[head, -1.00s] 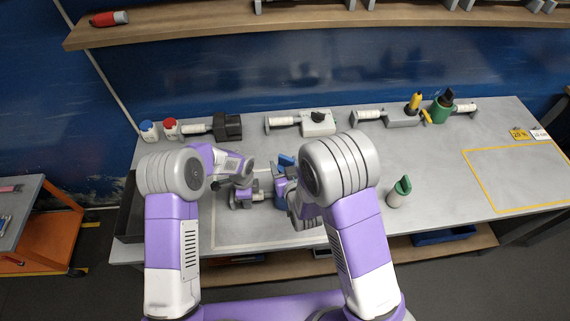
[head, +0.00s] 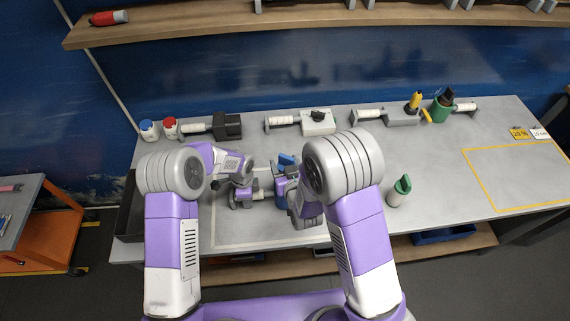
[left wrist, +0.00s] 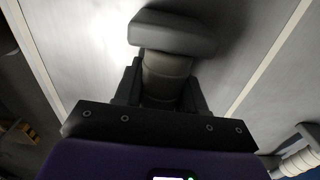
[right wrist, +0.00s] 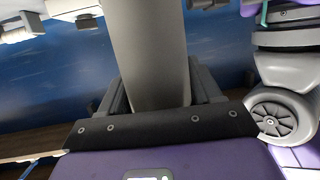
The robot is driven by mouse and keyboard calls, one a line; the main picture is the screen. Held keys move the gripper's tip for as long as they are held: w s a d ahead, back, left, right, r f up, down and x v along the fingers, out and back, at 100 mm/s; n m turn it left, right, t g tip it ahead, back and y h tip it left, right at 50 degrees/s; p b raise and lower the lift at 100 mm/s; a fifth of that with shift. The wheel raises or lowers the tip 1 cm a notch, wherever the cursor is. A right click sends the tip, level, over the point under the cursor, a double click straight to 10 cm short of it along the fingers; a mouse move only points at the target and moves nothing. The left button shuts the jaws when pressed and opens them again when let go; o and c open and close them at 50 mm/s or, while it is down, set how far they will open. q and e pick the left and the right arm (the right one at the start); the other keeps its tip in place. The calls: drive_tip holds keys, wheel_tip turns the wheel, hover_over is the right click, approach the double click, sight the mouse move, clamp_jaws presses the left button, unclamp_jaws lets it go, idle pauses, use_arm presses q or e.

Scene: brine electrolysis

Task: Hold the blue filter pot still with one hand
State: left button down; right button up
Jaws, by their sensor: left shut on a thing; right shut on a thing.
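The blue filter pot (head: 281,190) stands on the bench at the front middle, partly hidden by my right arm. A short pale grip sticks out from its left side. My left gripper (head: 250,196) is shut on this grip, beside the pot. In the left wrist view the fingers (left wrist: 160,92) clasp the round grip, with a dark grey block beyond it. My right gripper is largely hidden behind its own arm in the head view. In the right wrist view its fingers (right wrist: 157,88) are shut on a wide grey shaft (right wrist: 150,45); what it belongs to is unclear.
A green-topped bottle (head: 399,190) stands right of my right arm. Along the back are white jars with blue (head: 148,130) and red caps (head: 170,127), several handled devices (head: 315,122) and a green holder (head: 440,108). The yellow-outlined area (head: 520,175) at right is clear.

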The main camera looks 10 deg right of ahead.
drive_tip(key=shift+f, duration=3.9)
drive_tip(key=o, duration=1.2)
drive_tip(key=shift+s, duration=0.15)
drive_tip(key=v, duration=0.7)
drive_tip(key=shift+s+r, duration=0.1)
drive_tip(key=shift+s, duration=0.05)
